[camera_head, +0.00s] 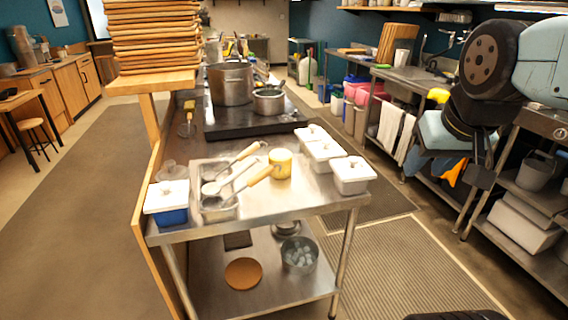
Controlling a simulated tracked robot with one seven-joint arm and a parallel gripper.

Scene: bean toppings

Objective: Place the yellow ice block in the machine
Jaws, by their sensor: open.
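A short yellow cylinder (280,163), which looks like the yellow ice block, stands upright on the steel table, right of the ladles. My gripper (480,172) hangs at the right side of the view, below my dark and pale-blue arm. It is open, with nothing seen between its fingers, and is well to the right of the table and apart from the yellow cylinder. The fingers are small and partly merge with the dark background. I cannot make out a machine for the block in this view.
The steel table (275,212) also holds a steel tray (218,208) with ladles, a blue-and-white tub (167,203) and several white lidded containers (351,175). A pot (230,84) stands on the stove behind. A metal bowl (299,256) sits on the lower shelf. Floor mats (410,270) lie right of the table.

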